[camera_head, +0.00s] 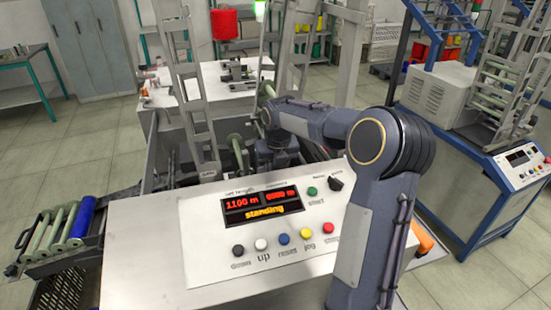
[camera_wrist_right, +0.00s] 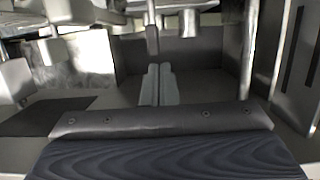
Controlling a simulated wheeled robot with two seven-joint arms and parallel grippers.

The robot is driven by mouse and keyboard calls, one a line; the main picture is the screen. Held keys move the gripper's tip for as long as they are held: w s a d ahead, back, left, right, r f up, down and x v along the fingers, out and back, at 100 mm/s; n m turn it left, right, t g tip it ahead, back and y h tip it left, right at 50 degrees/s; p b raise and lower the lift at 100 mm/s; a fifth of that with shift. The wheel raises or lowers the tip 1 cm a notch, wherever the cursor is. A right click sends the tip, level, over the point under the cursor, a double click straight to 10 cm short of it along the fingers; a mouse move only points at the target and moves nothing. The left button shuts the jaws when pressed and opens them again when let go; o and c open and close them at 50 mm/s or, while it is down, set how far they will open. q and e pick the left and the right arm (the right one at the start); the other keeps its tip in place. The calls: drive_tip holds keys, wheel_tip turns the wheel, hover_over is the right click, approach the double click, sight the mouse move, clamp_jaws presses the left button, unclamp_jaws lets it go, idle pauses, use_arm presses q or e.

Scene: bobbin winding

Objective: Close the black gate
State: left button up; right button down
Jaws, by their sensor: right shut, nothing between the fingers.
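My right arm reaches over the control panel into the winding machine, and its wrist is down among the frame parts behind the panel in the head view. My right gripper (camera_wrist_right: 159,84) shows in the right wrist view with its two light grey fingers together and empty. A dark grey panel (camera_wrist_right: 205,52) stands just beyond the fingertips; it may be the black gate, but I cannot tell for sure. I cannot tell whether the fingers touch it. In the head view the fingers and the gate are hidden. My left gripper is not in view.
The control panel (camera_head: 160,255) has lit displays and coloured buttons. A rack (camera_head: 65,235) with pale rollers and a blue one stands at left. Upright metal ladder frames (camera_head: 188,90) rise close to my wrist. A white table (camera_head: 205,95) stands behind. The floor at left is clear.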

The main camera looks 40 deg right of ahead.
drive_tip(key=shift+f, duration=0.35)
drive_tip(key=shift+w+d+r+p, duration=0.1)
drive_tip(key=shift+w+d+p, duration=0.15)
drive_tip(key=shift+w+p, duration=0.35)
drive_tip(key=shift+w+d+r+p, duration=0.1)
drive_tip(key=shift+w+d+p, duration=0.15)
drive_tip(key=shift+w+p, duration=0.35)
drive_tip(key=shift+w+d+f, duration=0.1)
drive_tip(key=shift+w+f, duration=0.05)
drive_tip(key=shift+w, duration=0.05)
